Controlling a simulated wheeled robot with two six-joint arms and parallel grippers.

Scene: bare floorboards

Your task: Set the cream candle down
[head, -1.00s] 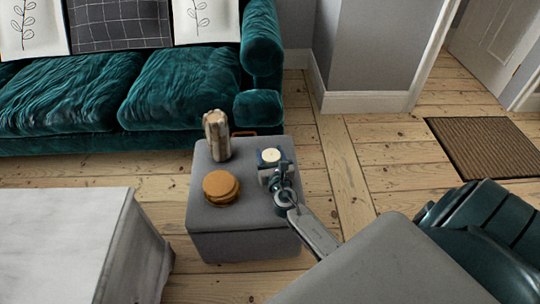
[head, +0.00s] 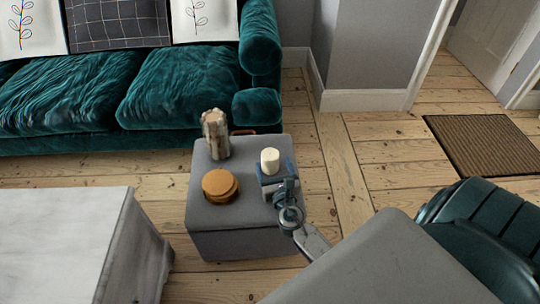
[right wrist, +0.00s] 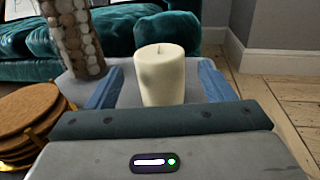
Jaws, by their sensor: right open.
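The cream candle (head: 270,161) stands upright on the right side of the grey ottoman (head: 240,218). In the right wrist view the candle (right wrist: 161,74) stands between and beyond the two blue fingers, with space on both sides. My right gripper (head: 275,171) is open, on the near side of the candle; in the right wrist view its fingertips (right wrist: 160,80) flank the candle's lower part without visible contact. The candle's base is partly hidden behind the gripper body. My left gripper is not in view.
A stack of round brown coasters (head: 219,186) lies on the ottoman's left, and a tall pebbled vase-like object (head: 215,134) stands at its back. A green sofa (head: 180,90) is behind. A white table (head: 65,240) is at lower left.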

